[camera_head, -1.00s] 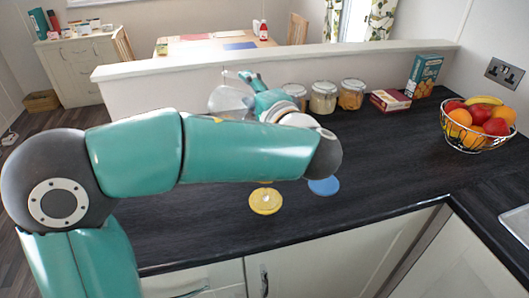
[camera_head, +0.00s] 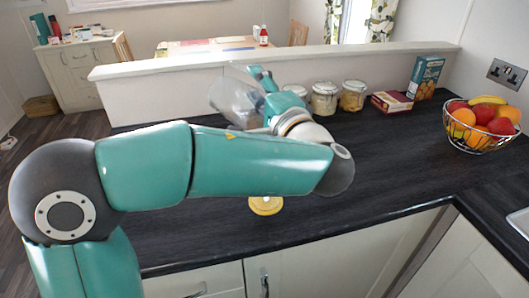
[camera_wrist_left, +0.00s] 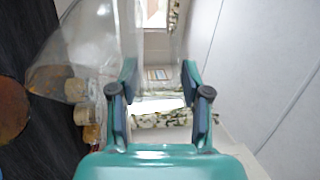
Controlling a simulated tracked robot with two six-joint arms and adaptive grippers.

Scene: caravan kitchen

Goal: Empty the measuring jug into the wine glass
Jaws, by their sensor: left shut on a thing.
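The clear measuring jug (camera_head: 232,98) is held up by my left gripper (camera_head: 262,82) above the back of the dark worktop, near the low partition. It looks tilted in the head view; whether it holds anything is hard to tell. In the left wrist view my left gripper (camera_wrist_left: 161,97) has its fingers on either side of a clear part, seemingly the handle, and the jug's transparent body (camera_wrist_left: 95,45) fills the upper left. I cannot make out the wine glass for certain in either view; my left arm covers the middle of the worktop. My right gripper is out of view.
A yellow coaster (camera_head: 265,206) lies near the front of the worktop, partly behind my arm. Glass jars (camera_head: 324,98), a maroon box (camera_head: 391,102) and a teal box (camera_head: 425,77) stand along the partition (camera_head: 200,68). A fruit basket (camera_head: 480,140) is at the right.

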